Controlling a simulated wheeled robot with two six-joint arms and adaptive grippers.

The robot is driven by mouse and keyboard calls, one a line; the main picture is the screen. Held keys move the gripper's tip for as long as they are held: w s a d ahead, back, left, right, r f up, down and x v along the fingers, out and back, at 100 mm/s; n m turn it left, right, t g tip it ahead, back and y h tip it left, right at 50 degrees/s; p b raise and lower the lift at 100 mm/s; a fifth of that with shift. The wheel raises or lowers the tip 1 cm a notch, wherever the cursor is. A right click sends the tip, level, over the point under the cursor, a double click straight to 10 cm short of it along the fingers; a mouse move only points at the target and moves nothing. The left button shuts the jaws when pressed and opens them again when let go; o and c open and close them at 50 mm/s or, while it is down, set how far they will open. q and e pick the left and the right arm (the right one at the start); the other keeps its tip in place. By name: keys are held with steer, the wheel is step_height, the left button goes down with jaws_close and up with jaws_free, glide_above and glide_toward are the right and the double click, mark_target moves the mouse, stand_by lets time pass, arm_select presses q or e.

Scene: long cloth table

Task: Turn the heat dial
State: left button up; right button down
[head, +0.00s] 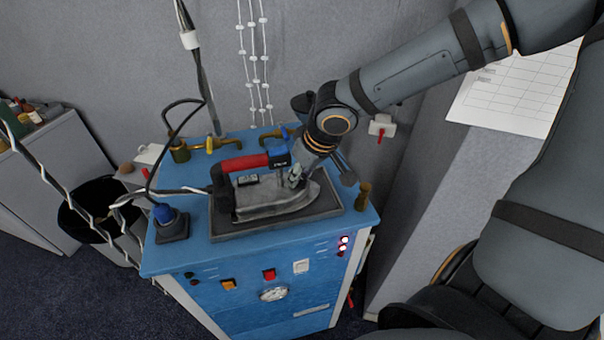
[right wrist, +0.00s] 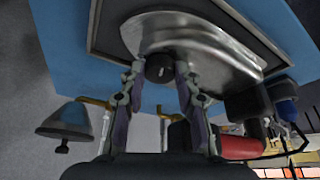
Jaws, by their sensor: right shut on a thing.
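A steam iron (head: 275,198) with a red handle (head: 244,163) rests on a dark pad (head: 228,230) on top of a blue cabinet. The heat dial (right wrist: 160,68) is a small black knob on the iron's silver body, seen in the right wrist view. My right gripper (head: 298,176) reaches down to the iron from the right. In the right wrist view its two fingertips (right wrist: 160,76) are on either side of the dial, shut on it. In the head view the gripper hides the dial. My left gripper is not in view.
The blue cabinet (head: 160,262) has brass valves (head: 210,144) at the back and buttons and a gauge (head: 273,293) on its front. A blue-capped fitting (head: 172,224) stands left of the pad. A black bin (head: 92,205) stands at left.

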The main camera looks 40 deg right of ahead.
stand_by(0.5)
steer(key=c, duration=1)
jaws_free()
steer(key=shift+o, duration=0.2)
steer(key=shift+r, duration=0.1)
steer(key=shift+r, duration=0.35)
steer(key=v, duration=1.1)
steer(key=shift+s, duration=0.15)
